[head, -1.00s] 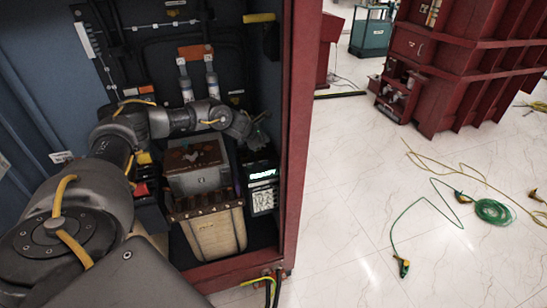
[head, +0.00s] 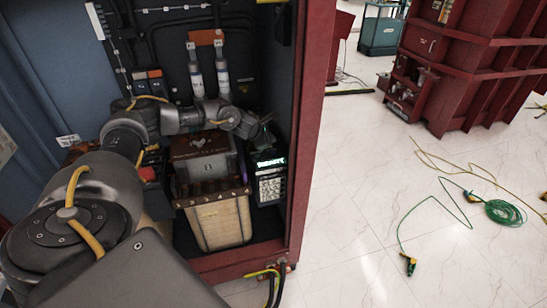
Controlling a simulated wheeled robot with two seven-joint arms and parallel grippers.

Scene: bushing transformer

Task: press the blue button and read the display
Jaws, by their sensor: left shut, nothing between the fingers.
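A dark device with a lit greenish display (head: 270,163) stands inside the open cabinet at its right side. White keys (head: 270,187) sit below the display. The display letters look like "READY" but are small and blurred. I cannot make out a blue button; my gripper may hide part of the device's top. My left arm reaches into the cabinet from the left. My left gripper (head: 264,136) is shut and empty, just above the display, and I cannot tell whether it touches the device. My right gripper is not in view.
A grey box (head: 202,158) and a tan ribbed block (head: 220,222) stand left of the device. Two bottle-like cylinders (head: 209,74) hang behind my arm. The cabinet's red door frame (head: 308,130) bounds the right side. A green cable (head: 504,213) lies on the open floor.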

